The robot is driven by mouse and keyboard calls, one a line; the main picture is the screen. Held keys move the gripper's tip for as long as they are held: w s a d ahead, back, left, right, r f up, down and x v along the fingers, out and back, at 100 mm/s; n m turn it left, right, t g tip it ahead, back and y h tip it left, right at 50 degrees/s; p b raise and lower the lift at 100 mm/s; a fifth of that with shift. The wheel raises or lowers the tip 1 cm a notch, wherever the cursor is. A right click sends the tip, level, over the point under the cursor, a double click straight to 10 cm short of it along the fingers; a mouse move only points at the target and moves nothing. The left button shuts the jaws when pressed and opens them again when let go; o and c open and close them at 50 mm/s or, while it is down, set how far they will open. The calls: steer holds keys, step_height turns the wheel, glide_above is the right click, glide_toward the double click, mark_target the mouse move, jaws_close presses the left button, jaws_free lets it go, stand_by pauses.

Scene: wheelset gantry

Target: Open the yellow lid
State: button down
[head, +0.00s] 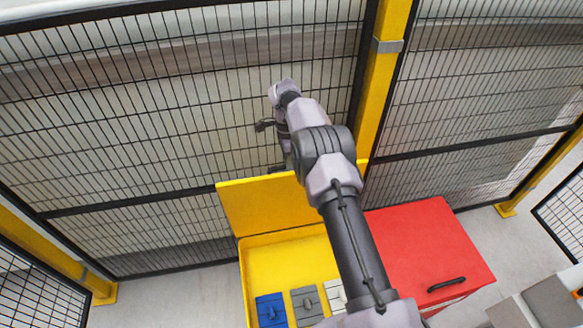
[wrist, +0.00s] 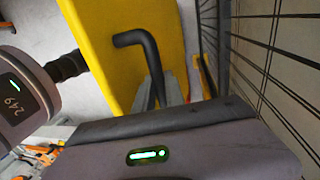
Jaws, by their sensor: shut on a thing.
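The yellow lid (head: 262,206) stands raised, close to upright, at the back of the yellow box (head: 285,262), whose inside is open to view. In the wrist view the lid (wrist: 125,20) fills the upper middle, with a bent black handle (wrist: 135,38) on it. My gripper (wrist: 157,84) is shut on this handle, its grey fingers close together around the handle's lower part. In the head view my arm reaches over the box to the lid's upper edge, and the handle and fingertips are hard to make out there.
Inside the box lie a blue block (head: 271,310), a grey block (head: 306,304) and a whitish block (head: 336,293). A red lid (head: 425,245) with a black handle lies shut to the right. A black mesh fence (head: 150,130) with yellow posts stands close behind the raised lid.

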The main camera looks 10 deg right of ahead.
steer(key=shift+s, duration=0.25)
steer(key=shift+w+r, duration=0.1)
steer(key=shift+w, duration=0.05)
steer(key=c, duration=1.4)
jaws_free()
steer(key=shift+r, duration=0.2)
step_height(320, 180, up, 7)
steer(key=w+p, duration=0.1)
steer(key=p, duration=0.2)
steer(key=shift+w+r, duration=0.15)
steer(key=shift+w, duration=0.05)
